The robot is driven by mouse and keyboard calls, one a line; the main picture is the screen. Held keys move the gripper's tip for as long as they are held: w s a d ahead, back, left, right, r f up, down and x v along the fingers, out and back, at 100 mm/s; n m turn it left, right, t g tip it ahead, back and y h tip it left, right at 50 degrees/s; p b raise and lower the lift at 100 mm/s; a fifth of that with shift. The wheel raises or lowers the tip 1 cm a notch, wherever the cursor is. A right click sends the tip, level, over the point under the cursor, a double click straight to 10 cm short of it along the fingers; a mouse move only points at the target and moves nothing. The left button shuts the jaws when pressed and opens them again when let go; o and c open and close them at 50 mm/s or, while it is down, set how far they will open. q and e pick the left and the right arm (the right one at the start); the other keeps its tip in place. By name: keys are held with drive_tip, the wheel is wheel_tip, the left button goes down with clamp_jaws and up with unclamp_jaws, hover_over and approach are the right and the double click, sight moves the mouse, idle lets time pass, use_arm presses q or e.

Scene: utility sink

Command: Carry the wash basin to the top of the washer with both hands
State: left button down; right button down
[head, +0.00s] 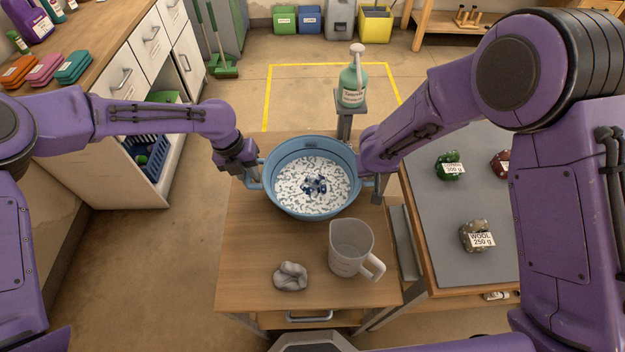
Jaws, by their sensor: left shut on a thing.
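The wash basin (281,204) is a round blue tub with a handle on each side. It holds pale water with a dark blue patterned bundle in the middle. It is level at the back of a small wooden table (245,275); I cannot tell whether it rests on the top or is just above it. My left gripper (251,177) is shut on the basin's left handle. My right arm reaches the basin's right side, where its own wrist hides most of the gripper, so its jaws cannot be made out. I cannot identify a washer in this view.
A grey-topped table (440,215) with labelled bundles is at right. Floor at left is clear.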

use_arm(q)
drive_tip(key=shift+w+r, duration=0.1)
use_arm(e)
drive_tip(key=shift+w+r, duration=0.1)
idle(0.6)
